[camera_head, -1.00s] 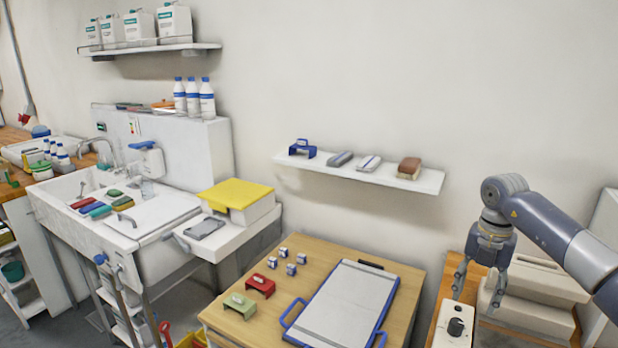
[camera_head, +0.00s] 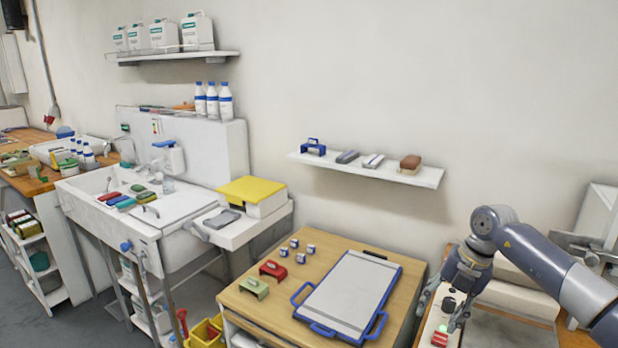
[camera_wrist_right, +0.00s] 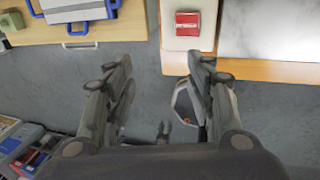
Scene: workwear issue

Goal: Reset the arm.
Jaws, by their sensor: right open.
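My right arm (camera_head: 548,262) comes in from the right in the head view. My left gripper is in neither view.
A wooden table (camera_head: 262,312) holds a blue-framed board (camera_head: 350,290), red and green blocks and several small cubes. A wall shelf (camera_head: 428,178) hangs above. A sink (camera_head: 150,205) stands at left. A black knob (camera_head: 448,304) and green light (camera_head: 443,328) sit by the gripper.

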